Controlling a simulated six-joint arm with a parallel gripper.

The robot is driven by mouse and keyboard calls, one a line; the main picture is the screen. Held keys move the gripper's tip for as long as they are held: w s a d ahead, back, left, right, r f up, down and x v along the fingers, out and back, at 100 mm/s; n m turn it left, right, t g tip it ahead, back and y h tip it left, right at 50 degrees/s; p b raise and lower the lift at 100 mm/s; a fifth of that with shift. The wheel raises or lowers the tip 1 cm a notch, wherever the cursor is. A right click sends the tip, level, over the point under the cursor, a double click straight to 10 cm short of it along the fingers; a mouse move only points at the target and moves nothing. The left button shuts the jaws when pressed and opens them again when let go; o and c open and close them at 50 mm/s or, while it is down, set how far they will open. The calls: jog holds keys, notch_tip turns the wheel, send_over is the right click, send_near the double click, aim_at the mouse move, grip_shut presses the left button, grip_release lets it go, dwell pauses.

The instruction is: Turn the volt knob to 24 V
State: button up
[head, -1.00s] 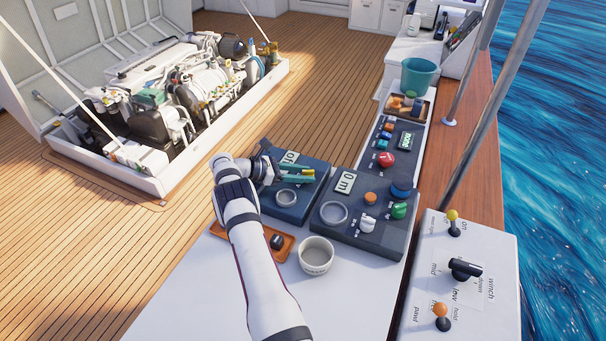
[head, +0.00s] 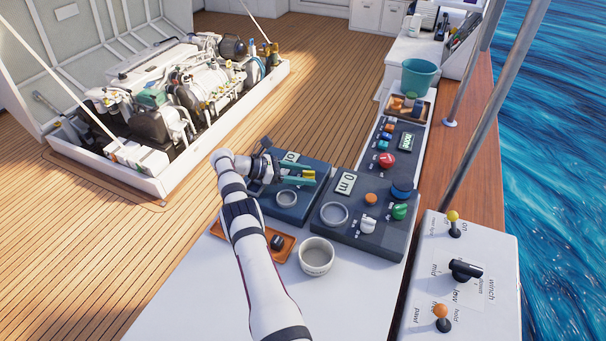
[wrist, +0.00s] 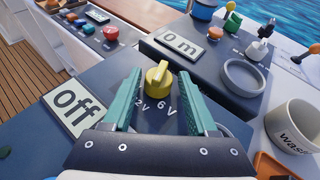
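The yellow volt knob (wrist: 157,77) stands upright on a dark blue-grey panel (head: 293,212). The knob also shows in the head view (head: 309,175). My gripper (head: 305,175) is over this panel, its teal fingers on either side of the knob. In the wrist view the fingers (wrist: 159,80) are apart, with a gap on both sides of the knob. The labels "6 V" and a partly covered "2 V" show on the near side of the knob. The 24 V mark is not visible. The panel's display (wrist: 73,105) reads "off".
A second panel with a "0 m" display (head: 345,183) and several knobs stands close on the right. A white bowl (head: 316,257) and an orange tray (head: 286,247) are in front. A winch box (head: 463,300) is at the lower right.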

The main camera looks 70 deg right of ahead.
aim_at(306, 172)
jog(key=shift+o, duration=0.7)
jog(key=shift+w+a+r, duration=0.15)
jog(key=shift+w, duration=0.2)
jog(key=shift+w+a+r, duration=0.35)
jog(key=shift+w+r, duration=0.1)
jog(key=shift+r, duration=0.1)
jog(key=shift+w+a+r, duration=0.3)
jog(key=shift+w+r, duration=0.1)
jog(key=shift+r, duration=0.1)
notch_tip(306, 172, up, 6)
jog(key=shift+f, duration=0.1)
